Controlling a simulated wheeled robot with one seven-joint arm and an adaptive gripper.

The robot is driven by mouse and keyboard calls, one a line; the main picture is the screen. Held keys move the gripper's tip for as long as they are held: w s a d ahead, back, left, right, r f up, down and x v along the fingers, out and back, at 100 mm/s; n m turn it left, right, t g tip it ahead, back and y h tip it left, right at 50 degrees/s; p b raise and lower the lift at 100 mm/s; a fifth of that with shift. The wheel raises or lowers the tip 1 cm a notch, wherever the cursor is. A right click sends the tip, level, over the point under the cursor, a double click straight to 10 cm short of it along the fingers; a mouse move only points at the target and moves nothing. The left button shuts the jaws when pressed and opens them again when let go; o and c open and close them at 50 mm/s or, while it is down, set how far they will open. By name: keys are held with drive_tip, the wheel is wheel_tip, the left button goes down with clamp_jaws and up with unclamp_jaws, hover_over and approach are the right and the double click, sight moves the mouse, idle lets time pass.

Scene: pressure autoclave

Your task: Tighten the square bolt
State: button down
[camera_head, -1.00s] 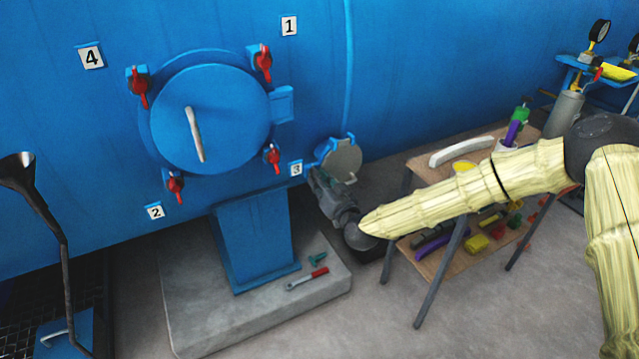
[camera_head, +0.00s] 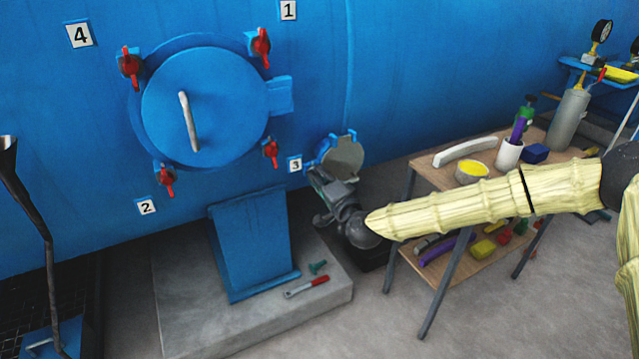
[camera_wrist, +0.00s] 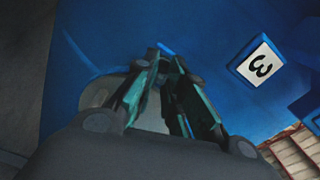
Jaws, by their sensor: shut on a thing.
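A round grey flange cover (camera_head: 345,158) with blue clamp pieces at its rim sits low on the blue autoclave wall, right of the number 3 label (camera_head: 294,164). My gripper (camera_head: 326,173) is at the lower left rim of this cover. In the wrist view my gripper (camera_wrist: 168,62) has its two dark and teal fingers brought together at the tips, against the blue wall. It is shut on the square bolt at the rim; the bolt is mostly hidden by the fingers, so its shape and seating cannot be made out. The label also shows in the wrist view (camera_wrist: 258,63).
A round blue hatch (camera_head: 205,105) with red clamps is at the upper left. A red-handled wrench (camera_head: 307,286) and a small teal piece (camera_head: 317,267) lie on the concrete plinth (camera_head: 235,325). A wooden table (camera_head: 428,180) with loose items stands close on the right.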

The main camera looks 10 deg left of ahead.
drive_tip(key=m+b, duration=1.2)
drive_tip(key=m, duration=0.9)
drive_tip(key=shift+d+f, duration=0.1)
drive_tip(key=shift+m+b, duration=0.3)
drive_tip(key=c, duration=1.5)
unclamp_jaws()
drive_tip(key=shift+w, duration=0.1)
